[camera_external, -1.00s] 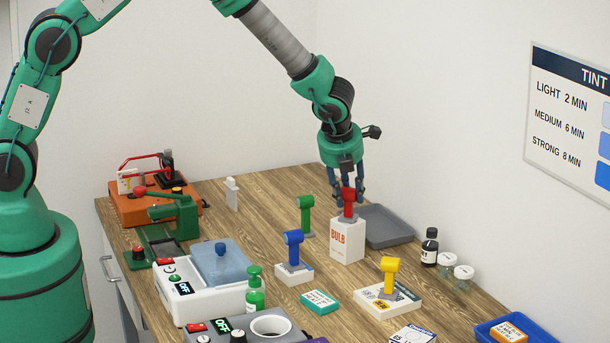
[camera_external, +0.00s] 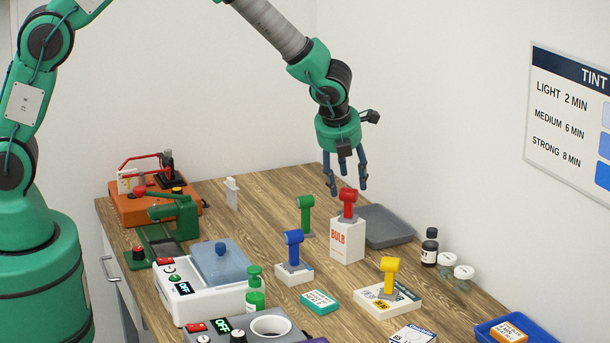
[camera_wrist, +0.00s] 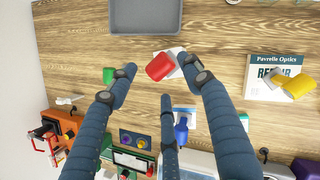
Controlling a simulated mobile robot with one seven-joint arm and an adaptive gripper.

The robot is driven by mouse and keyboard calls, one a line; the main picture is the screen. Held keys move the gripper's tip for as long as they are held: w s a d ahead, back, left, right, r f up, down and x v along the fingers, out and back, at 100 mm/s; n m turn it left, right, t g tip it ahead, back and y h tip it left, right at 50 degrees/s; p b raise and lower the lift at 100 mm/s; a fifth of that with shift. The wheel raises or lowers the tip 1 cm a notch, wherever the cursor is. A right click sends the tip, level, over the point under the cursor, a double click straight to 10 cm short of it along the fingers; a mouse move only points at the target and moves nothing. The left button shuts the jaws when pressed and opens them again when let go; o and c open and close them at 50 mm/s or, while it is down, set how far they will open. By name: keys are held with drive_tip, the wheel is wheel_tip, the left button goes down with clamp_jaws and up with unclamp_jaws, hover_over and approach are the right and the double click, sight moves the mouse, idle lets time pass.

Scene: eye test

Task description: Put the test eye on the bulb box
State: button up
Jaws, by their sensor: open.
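The bulb box (camera_external: 347,242) is a small upright white box with red "BULB" lettering. A red hammer-shaped test eye (camera_external: 348,203) stands upright on its top; the wrist view shows this red eye (camera_wrist: 160,67) from above. My gripper (camera_external: 347,182) is open and empty, just above the red eye and apart from it. Its three fingers (camera_wrist: 160,80) are spread in the wrist view. Similar eyes stand nearby: a blue one (camera_external: 293,248) on a low white box, a green one (camera_external: 305,214) on the table, and a yellow one (camera_external: 390,274) on a flat white box.
A grey tray (camera_external: 388,228) lies behind the bulb box. A dark bottle (camera_external: 430,248) and two small jars stand to the right. A white machine with a blue lid (camera_external: 217,262) and a green pump bottle (camera_external: 254,290) are at the front left.

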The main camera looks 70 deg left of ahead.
drive_tip(key=v, duration=0.7)
drive_tip(key=shift+r, duration=0.25)
drive_tip(key=shift+s, duration=0.1)
drive_tip(key=s+a+r+n+h, duration=0.1)
drive_tip(key=s+a+r+n, duration=0.1)
drive_tip(key=s+r+n, duration=0.65)
drive_tip(key=s+a+r+n, duration=0.3)
drive_tip(key=s+r+n, duration=0.2)
drive_tip(key=s+r, duration=0.7)
drive_tip(key=s+d+r+n+t+h, duration=0.1)
drive_tip(key=s+r+n+t+h, duration=0.1)
drive_tip(key=s+n, duration=1.2)
drive_tip(key=s+r, duration=0.1)
drive_tip(key=s, duration=1)
drive_tip(key=shift+s+r, duration=0.2)
drive_tip(key=shift+s, duration=0.15)
